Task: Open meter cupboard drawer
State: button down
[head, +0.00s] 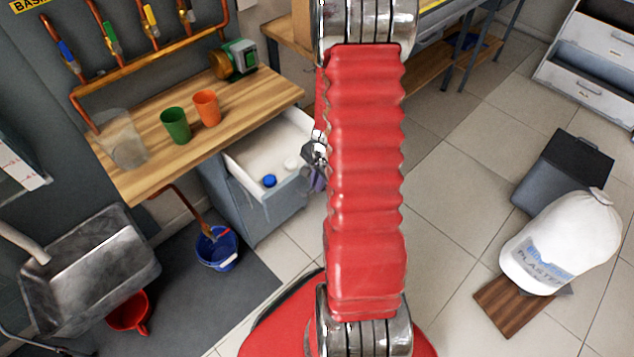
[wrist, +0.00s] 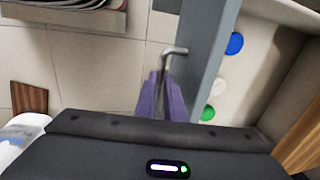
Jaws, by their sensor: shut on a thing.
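The meter cupboard drawer (head: 240,157) is pulled open under the wooden worktop, with its pale inside showing. It also shows in the wrist view, where its grey front panel (wrist: 203,60) runs beside my gripper. A metal bar handle (wrist: 175,51) stands out from that panel. My gripper (wrist: 161,92) has purple fingers closed on the handle. In the head view, my red arm hides most of the gripper and the handle. Inside the drawer lie a blue cap (wrist: 234,43), a white cap (wrist: 219,86) and a green cap (wrist: 208,113).
A green cup (head: 175,125), an orange cup (head: 206,108) and a clear container (head: 122,140) stand on the worktop (head: 165,174). A blue bucket (head: 218,248) is on the floor left of the cupboard. A white sack (head: 560,245) lies at right. Tiled floor between is clear.

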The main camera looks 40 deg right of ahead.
jog(key=c, duration=1.8)
grip_release()
jog(key=shift+c, duration=0.2)
jog(key=shift+r, duration=0.15)
notch_tip(320, 180, up, 13)
jog(key=s, duration=0.2)
jog(key=shift+s, duration=0.25)
